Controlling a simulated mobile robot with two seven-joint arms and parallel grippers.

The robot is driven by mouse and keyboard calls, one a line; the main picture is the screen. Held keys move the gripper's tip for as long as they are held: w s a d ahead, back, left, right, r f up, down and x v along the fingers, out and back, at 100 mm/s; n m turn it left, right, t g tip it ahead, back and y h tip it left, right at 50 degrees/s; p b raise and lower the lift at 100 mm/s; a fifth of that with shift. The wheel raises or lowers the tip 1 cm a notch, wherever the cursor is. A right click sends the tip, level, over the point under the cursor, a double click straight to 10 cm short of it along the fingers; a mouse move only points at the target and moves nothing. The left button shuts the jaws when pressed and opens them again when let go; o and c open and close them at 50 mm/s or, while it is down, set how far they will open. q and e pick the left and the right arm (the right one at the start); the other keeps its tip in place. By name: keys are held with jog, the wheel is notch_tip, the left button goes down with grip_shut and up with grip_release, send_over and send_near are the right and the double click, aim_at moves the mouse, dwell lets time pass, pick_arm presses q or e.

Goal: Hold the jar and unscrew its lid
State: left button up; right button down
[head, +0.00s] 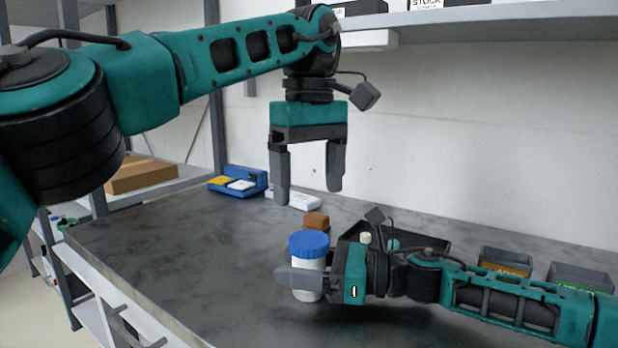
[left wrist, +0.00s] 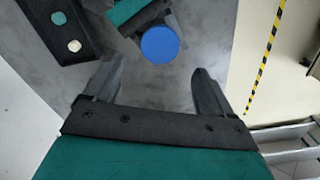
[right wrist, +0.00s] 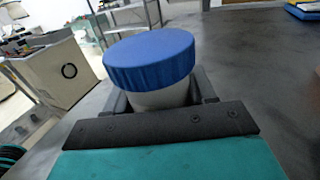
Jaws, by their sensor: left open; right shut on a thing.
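The white jar (head: 307,280) stands upright with its blue ribbed lid (head: 308,241) on top. My right gripper (head: 300,279) lies level and is shut around the jar's body, below the lid. In the right wrist view the lid (right wrist: 150,60) sits above the fingers and part of the jar (right wrist: 160,97) shows under it. My left gripper (head: 308,190) points down, open and empty, above the jar and farther back. In the left wrist view the lid (left wrist: 160,45) shows beyond the fingertips, between them.
A brown block (head: 316,221) and a dark tray (head: 420,238) with small round items are behind the jar. Grey bins (head: 505,262) are at the right. A blue tray (head: 238,181) is at the back left. A shelf (head: 480,20) overhangs the back. The table's left front is clear.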

aim_at(309, 238)
pick_arm(q)
jog(key=m, duration=0.4)
jog(key=shift+m, duration=0.3)
jog(key=shift+f, duration=4)
